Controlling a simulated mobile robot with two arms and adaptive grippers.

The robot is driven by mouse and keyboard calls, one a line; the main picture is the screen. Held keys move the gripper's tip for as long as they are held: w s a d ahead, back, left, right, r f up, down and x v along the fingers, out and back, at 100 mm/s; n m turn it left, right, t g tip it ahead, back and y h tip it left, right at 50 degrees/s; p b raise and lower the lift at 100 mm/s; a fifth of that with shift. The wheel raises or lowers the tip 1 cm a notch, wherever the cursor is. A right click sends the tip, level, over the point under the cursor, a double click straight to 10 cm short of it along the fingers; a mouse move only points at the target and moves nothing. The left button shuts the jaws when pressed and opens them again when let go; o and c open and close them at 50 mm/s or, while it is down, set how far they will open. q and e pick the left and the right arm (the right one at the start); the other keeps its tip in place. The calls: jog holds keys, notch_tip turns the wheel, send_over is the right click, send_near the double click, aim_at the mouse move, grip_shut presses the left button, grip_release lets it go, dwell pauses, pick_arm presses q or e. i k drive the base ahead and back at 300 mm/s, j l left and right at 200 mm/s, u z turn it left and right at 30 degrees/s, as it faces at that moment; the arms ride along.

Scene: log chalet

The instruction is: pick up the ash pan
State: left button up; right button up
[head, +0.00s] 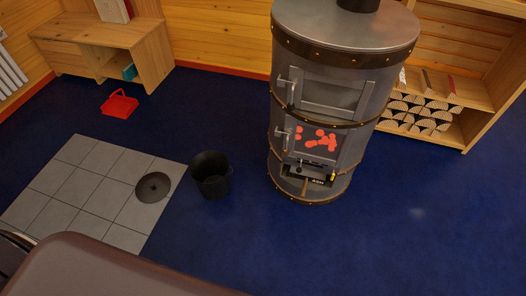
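A round grey stove (345,90) with bronze bands stands right of centre. In its low front opening, under the lower door, sits a dark shape that looks like the ash pan (308,176). Its edges are hard to make out in the shadow, and most of it is hidden inside the stove. A small yellow thing shows at the right end of this opening. The upper door (338,94) and the lower door with its red-glowing window (318,139) look shut. Neither of my grippers is in view.
A black bucket (212,181) stands left of the stove, beside grey floor tiles (75,182) bearing a round dark lid (153,187). A red dustpan-like thing (120,105) lies farther back. A log shelf (480,92) stands right. Blue floor before the stove is clear.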

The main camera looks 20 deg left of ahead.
aim_at(314, 176)
jog(key=u, duration=1.1)
jog(key=z, duration=1.15)
jog(key=i+l+u, duration=0.2)
jog(key=l+u, duration=0.15)
jog(key=u, duration=0.15)
jog(key=i+l+u, duration=0.1)
jog(key=l+u, duration=0.35)
